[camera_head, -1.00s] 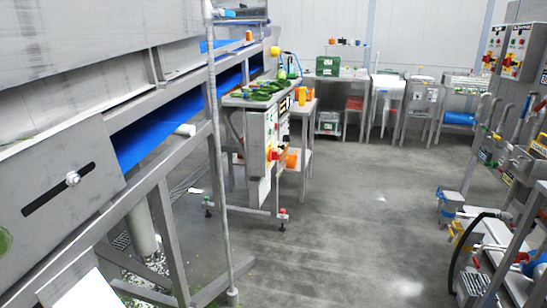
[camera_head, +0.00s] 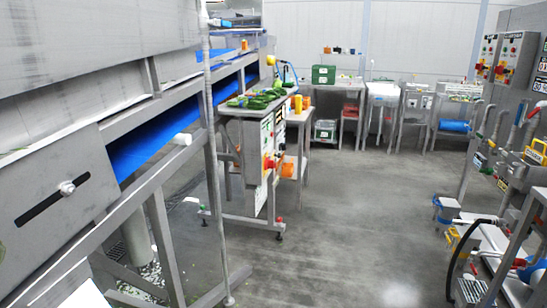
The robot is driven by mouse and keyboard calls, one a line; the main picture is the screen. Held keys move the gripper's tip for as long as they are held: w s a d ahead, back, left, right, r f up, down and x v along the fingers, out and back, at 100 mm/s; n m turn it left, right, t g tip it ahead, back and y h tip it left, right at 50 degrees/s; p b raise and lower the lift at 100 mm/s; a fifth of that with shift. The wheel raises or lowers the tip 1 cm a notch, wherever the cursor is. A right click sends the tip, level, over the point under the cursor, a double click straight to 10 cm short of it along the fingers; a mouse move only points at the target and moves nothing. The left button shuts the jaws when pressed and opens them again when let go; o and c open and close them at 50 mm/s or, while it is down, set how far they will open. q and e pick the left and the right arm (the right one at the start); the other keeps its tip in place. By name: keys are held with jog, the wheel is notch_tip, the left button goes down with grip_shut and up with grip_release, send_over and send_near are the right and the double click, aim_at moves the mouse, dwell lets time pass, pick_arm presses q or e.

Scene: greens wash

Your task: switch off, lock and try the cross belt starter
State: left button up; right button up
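Two grey starter boxes with red and yellow switches and coloured buttons hang on the grey panel at the upper right, a left box (camera_head: 486,55) and a right box (camera_head: 515,60). Their labels are too small to read, so I cannot tell which is the cross belt starter. Another control box (camera_head: 268,150) with a red and yellow switch is on the end of a steel stand in the middle. I see no lock that I can make out. Neither of my grippers is in view.
A steel conveyor frame with a blue belt (camera_head: 155,140) fills the left. Greens (camera_head: 258,98) lie on the stand's top. Hoses, pipes and a low rack (camera_head: 490,260) line the right. Benches and a green crate (camera_head: 323,75) stand at the back. The grey floor (camera_head: 350,220) between is clear.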

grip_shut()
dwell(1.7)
